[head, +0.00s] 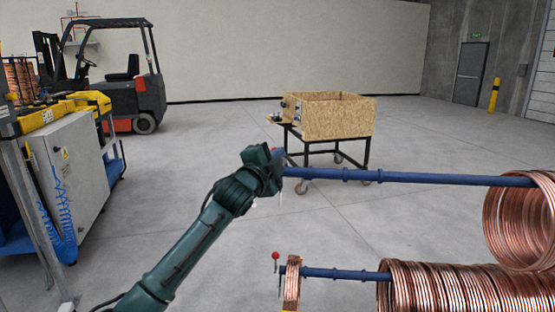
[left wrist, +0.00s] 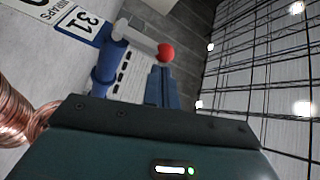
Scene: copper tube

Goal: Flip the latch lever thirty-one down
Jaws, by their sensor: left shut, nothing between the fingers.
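In the left wrist view, a pale lever with a red ball knob (left wrist: 166,52) sits at the end of a blue bar (left wrist: 104,75), next to a tag marked 31 (left wrist: 85,22). My left gripper (left wrist: 162,73) is shut and empty, its fingertips close to the red knob; whether they touch is unclear. In the head view, my left gripper (head: 275,170) is at the left end of the upper blue bar (head: 400,177) and mostly hides the lever there. My right gripper is not in view.
A copper coil (head: 520,220) hangs on the upper bar. A lower bar (head: 335,274) carries more coils (head: 450,288) and another red-knobbed lever (head: 276,257). A wooden crate on a cart (head: 335,118), a forklift (head: 120,90) and a grey cabinet (head: 70,170) stand beyond.

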